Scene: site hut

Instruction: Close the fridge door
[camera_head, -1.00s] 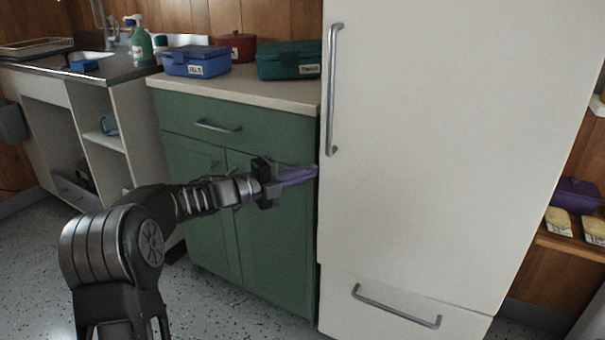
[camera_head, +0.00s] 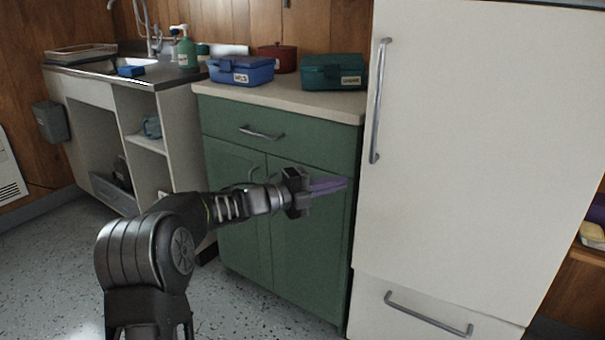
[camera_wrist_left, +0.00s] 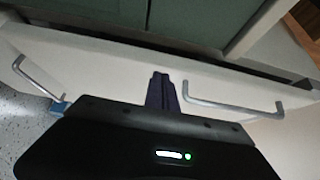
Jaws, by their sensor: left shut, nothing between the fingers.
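The white fridge door (camera_head: 460,150) fills the right of the head view, with a vertical metal handle (camera_head: 381,100) near its left edge. It looks shut or nearly shut; I cannot tell whether a small gap is left. My left gripper (camera_head: 345,183) is shut and empty, its purple fingers pointing right, just left of the door's edge and in front of the green cabinet. In the left wrist view the shut fingers (camera_wrist_left: 161,88) lie over the white fridge front, beside the door handle (camera_wrist_left: 235,106). My right gripper is not in view.
A green cabinet (camera_head: 235,185) stands left of the fridge, with a blue box (camera_head: 240,71), a teal box (camera_head: 333,73) and a red pot on its top. Below the door is a fridge drawer with a handle (camera_head: 428,315). Speckled floor is free at lower left.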

